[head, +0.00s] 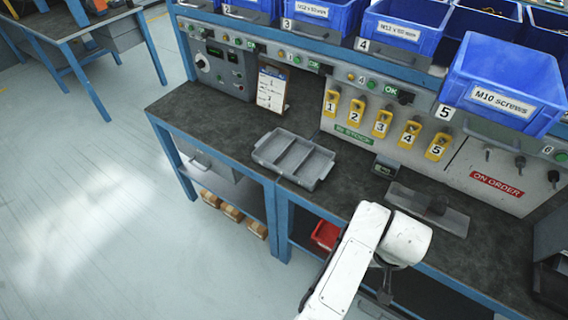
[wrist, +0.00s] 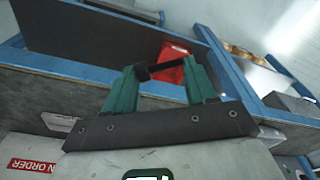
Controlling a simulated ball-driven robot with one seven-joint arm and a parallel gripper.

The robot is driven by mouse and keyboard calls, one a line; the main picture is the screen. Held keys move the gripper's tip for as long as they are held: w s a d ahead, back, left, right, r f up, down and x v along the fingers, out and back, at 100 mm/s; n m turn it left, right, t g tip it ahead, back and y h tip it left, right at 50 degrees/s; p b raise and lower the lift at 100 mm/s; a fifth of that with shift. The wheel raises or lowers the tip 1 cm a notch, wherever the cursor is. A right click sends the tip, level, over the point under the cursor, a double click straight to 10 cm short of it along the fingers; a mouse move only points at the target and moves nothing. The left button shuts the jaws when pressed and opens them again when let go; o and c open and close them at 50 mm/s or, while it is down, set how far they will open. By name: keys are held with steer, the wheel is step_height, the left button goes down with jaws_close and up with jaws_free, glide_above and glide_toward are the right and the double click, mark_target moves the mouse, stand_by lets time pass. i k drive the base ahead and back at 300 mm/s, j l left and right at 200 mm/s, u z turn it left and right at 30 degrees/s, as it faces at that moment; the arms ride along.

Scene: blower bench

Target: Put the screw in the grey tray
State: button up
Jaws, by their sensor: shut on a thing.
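The grey tray (head: 318,169) lies on the dark bench top in the middle of the head view, with long compartments that look empty. My gripper (wrist: 163,72) has two teal fingers, shut on a dark screw (wrist: 172,66) that spans between their tips in the wrist view. The screw's thicker head is at the left finger. In the head view my white arm hides most of the gripper, and I cannot make out the screw there. The gripper is in front of the bench's front edge, to the right of and nearer than the tray.
A red bin (head: 325,235) stands on the shelf under the bench. A small scale-like box (head: 386,166) and a flat grey plate (head: 428,208) lie right of the tray. A clipboard (head: 271,88) stands behind it. Blue screw bins (head: 502,84) line the upper shelf.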

mark_target(293, 161)
steer(key=i+u, duration=0.15)
steer(key=u, duration=0.3)
steer(key=i+l+u, duration=0.1)
steer(key=u, duration=0.35)
steer(key=i+l+u, duration=0.1)
steer(key=u, duration=0.35)
steer(key=i+l, duration=0.2)
steer(key=l, duration=0.2)
steer(key=i+l, duration=0.45)
steer(key=l, duration=0.3)
